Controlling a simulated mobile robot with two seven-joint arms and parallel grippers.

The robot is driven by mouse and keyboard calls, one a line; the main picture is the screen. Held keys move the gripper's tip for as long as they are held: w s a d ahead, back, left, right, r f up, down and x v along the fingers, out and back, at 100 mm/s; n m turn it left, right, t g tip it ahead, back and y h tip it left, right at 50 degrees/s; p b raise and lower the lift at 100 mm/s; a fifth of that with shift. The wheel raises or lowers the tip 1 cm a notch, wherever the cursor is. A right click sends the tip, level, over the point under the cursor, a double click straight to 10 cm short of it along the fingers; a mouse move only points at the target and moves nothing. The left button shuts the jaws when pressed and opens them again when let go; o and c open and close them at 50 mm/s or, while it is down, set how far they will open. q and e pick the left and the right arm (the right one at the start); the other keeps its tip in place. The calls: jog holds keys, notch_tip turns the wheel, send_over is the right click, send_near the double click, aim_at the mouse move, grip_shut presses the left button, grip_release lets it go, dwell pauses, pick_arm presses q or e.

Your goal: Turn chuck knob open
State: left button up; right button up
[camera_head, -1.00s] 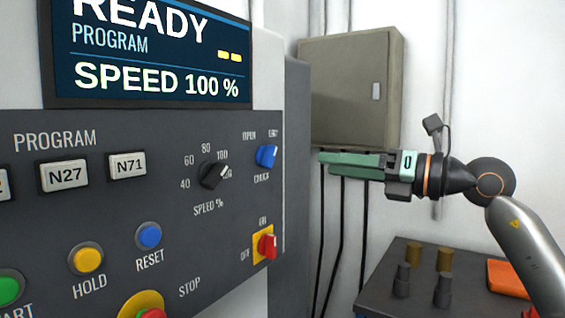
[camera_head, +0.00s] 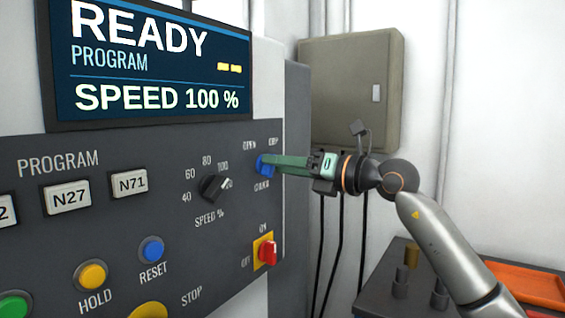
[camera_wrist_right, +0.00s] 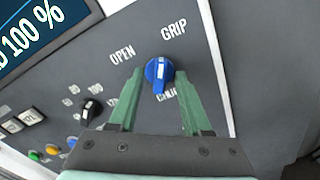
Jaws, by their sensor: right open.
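The blue chuck knob (camera_head: 263,164) is on the right side of the grey control panel, under the labels OPEN and GRIP. In the right wrist view the knob (camera_wrist_right: 159,74) has a white mark on its raised bar, on the side nearer GRIP. My right gripper (camera_head: 273,163) has green fingers and points left at the knob. In the wrist view its open fingers (camera_wrist_right: 159,85) are on either side of the knob, with gaps visible. In the head view the fingers partly cover the knob. My left gripper is not in view.
The black speed knob (camera_head: 214,187) is left of the chuck knob. A red switch on a yellow plate (camera_head: 265,251) is just below. A grey wall box (camera_head: 350,90) hangs behind my gripper. A dark table with an orange tray (camera_head: 530,285) is lower right.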

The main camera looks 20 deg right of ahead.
jog(key=shift+c, duration=0.4)
grip_shut()
